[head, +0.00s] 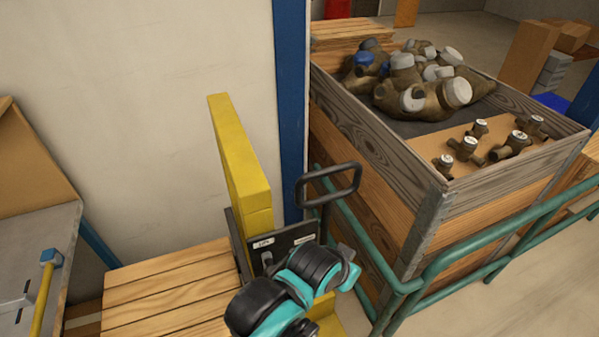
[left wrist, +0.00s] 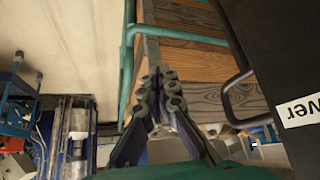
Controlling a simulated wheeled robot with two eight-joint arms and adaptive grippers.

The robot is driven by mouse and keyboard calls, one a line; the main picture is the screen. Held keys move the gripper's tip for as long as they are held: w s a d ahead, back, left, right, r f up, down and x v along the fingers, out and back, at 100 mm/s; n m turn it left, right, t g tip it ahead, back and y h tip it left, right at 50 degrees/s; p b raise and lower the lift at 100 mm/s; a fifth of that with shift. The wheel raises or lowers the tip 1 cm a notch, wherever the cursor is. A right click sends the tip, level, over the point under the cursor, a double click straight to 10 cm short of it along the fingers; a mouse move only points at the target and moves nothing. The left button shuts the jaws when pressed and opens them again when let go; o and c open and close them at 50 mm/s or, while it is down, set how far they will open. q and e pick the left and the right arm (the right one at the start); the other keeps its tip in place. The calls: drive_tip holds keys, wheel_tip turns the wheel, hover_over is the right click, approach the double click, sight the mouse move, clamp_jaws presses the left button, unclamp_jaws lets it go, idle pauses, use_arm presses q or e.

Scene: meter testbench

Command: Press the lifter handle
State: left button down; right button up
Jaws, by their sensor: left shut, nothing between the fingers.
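The lifter has a yellow mast (head: 240,160) and a dark panel (head: 285,247) with two small labels in the head view. A black loop handle (head: 330,186) rises behind the panel. In the left wrist view, part of the loop handle (left wrist: 243,96) shows right of the fingers, beside the dark panel with an upside-down "Lower" label (left wrist: 301,110). My left gripper (left wrist: 161,84) is shut and empty, its fingertips apart from the loop in that picture. In the head view, my teal and black arm covers the panel's lower right, and the fingertips cannot be made out. My right gripper is not in view.
A wooden crate (head: 385,213) with brass meters stands right of the lifter, behind a green rail (head: 440,262). A blue post (head: 290,110) stands behind the handle. Wooden planks (head: 170,290) lie left of the mast. A grey bench (head: 40,255) is at far left.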

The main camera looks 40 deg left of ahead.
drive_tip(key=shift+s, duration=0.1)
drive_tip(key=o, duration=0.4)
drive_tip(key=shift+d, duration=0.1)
use_arm(q)
wheel_tip(320, 180, up, 16)
drive_tip(key=w+a+p, duration=0.2)
drive_tip(key=p, duration=1.2)
drive_tip(key=w+a+r+n+g, duration=0.2)
drive_tip(key=w+a+n+g, duration=0.1)
drive_tip(key=w+a, duration=0.25)
drive_tip(key=w+a+f+n+g, duration=0.2)
drive_tip(key=w+a+f, duration=0.1)
drive_tip(key=a, duration=0.5)
drive_tip(key=w+a+f+n+g+h, duration=0.1)
drive_tip(key=w+a+f+n+g, duration=0.1)
drive_tip(key=a, duration=0.7)
drive_tip(key=w+a+f+n+g+h, duration=0.1)
drive_tip(key=w+a+f+n, duration=0.2)
drive_tip(key=a, duration=0.5)
drive_tip(key=shift+w+a+f+g+b, duration=0.2)
drive_tip(key=shift+w+f+g+b, duration=0.25)
drive_tip(key=shift+w, duration=0.6)
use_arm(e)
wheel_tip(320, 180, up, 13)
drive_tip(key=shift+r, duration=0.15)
